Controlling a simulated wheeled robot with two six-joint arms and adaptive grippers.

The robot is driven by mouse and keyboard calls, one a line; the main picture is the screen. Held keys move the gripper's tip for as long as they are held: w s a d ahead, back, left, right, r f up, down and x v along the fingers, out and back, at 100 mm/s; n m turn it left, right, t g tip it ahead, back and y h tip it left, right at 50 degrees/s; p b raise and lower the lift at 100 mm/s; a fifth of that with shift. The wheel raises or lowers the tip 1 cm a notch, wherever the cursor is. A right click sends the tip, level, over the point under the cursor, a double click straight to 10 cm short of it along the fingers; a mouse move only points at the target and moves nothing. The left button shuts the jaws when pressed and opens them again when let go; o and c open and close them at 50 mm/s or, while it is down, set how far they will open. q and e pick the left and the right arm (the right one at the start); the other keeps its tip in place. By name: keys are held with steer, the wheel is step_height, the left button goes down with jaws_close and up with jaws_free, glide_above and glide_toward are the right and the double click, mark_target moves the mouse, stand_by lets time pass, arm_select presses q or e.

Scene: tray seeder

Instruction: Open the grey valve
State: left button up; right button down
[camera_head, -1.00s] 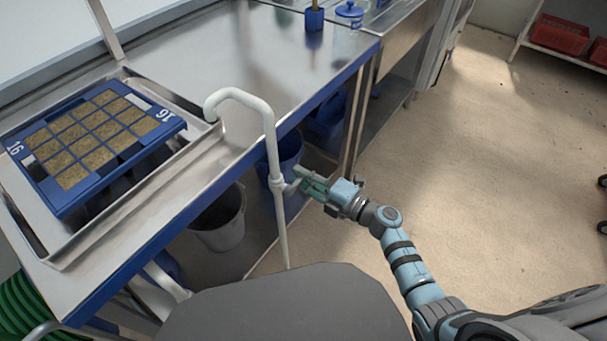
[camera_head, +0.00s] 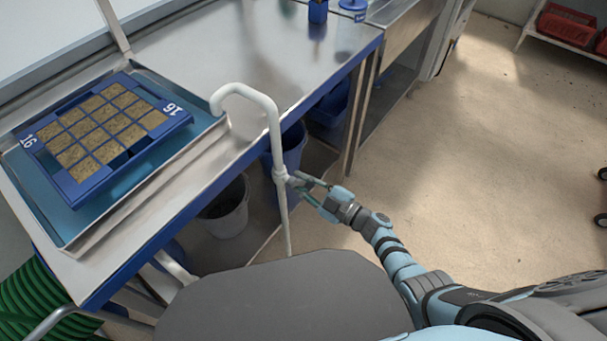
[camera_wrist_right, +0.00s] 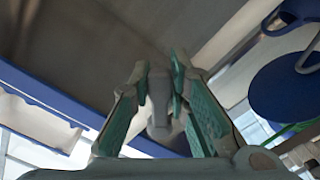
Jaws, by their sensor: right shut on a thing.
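The grey valve sits on a pale grey standpipe (camera_head: 273,130) with a hooked spout, whose end hangs over the basin rim. My right gripper (camera_head: 304,186) is at the valve's side, on the pipe below table height. In the right wrist view, the pale grey valve handle (camera_wrist_right: 159,100) stands between the green-padded fingers of my right gripper (camera_wrist_right: 160,85), which are shut on it. The steel basin (camera_head: 85,243) has a blue layer like water inside. A blue seed tray (camera_head: 172,125) marked 16 rests above it, cells filled with brown material. My left gripper is out of view.
The steel table with a blue edge (camera_head: 330,60) runs beside the pipe. A grey bucket (camera_head: 226,215) and a blue bin (camera_head: 290,150) stand underneath. A green coiled hose (camera_head: 30,305) is at lower left. The floor to the right is open.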

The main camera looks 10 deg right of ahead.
steer(key=shift+s+a+f+m+p, duration=0.2)
steer(key=shift+s+a+m+p, duration=0.2)
steer(key=shift+m, duration=0.95)
steer(key=shift+s+a+f+m+p, duration=0.2)
steer(key=shift+s+a+m+p, duration=0.2)
steer(key=shift+m, duration=0.9)
steer(key=shift+s+a+f+m+p, duration=0.25)
steer(key=shift+a+m, duration=0.25)
steer(key=shift+m, duration=0.85)
steer(key=c, duration=1.5)
jaws_free()
steer(key=shift+s, duration=0.1)
glide_toward(284, 189)
steer(key=v, duration=0.5)
